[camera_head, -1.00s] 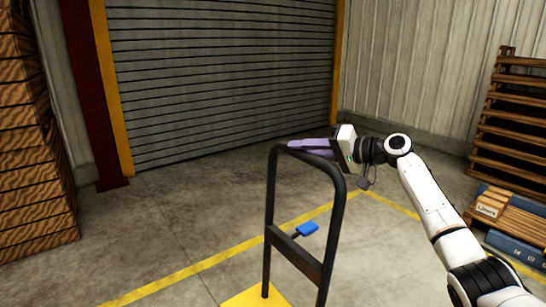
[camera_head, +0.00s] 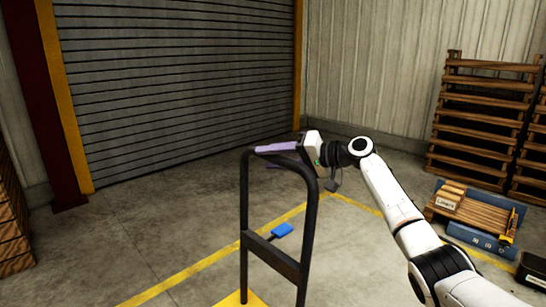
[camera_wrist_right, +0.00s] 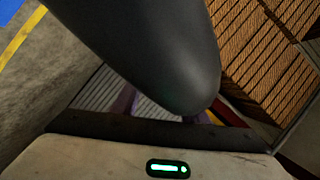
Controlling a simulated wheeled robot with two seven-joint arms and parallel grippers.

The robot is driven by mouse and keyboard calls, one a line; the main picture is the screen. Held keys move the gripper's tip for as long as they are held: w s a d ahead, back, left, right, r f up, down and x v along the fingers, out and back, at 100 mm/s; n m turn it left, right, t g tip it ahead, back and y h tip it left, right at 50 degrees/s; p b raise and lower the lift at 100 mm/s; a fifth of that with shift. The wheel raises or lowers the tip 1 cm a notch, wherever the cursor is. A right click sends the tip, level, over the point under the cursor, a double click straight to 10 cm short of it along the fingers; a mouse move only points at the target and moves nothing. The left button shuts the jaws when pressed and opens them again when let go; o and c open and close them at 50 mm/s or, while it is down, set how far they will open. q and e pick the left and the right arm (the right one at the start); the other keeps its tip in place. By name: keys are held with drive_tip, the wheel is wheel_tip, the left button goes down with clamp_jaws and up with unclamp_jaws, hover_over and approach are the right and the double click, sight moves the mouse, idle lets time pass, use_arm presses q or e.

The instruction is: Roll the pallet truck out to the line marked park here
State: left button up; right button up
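The pallet truck shows as a tall black handle frame (camera_head: 245,220) above a yellow base (camera_head: 240,300) at the bottom edge of the head view. A blue pad (camera_head: 282,231) shows behind the frame, low down. My right gripper (camera_head: 276,156) is at the top bar of the handle, with purple fingers above and below it, and looks shut on the bar. In the right wrist view the black handle bar (camera_wrist_right: 150,50) fills the middle and hides most of the fingers. My left gripper is not in view. No "park here" lettering is readable.
A yellow floor line (camera_head: 200,265) runs behind the truck and turns near the wall. A grey roller door (camera_head: 180,80) stands behind. Stacked wooden pallets (camera_head: 485,110) and a blue crate (camera_head: 480,238) are at right, timber (camera_head: 12,235) at left. Floor before the door is clear.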

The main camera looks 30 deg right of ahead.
drive_tip(key=v, duration=1)
drive_tip(key=shift+s+d, duration=0.15)
drive_tip(key=shift+r, duration=0.1)
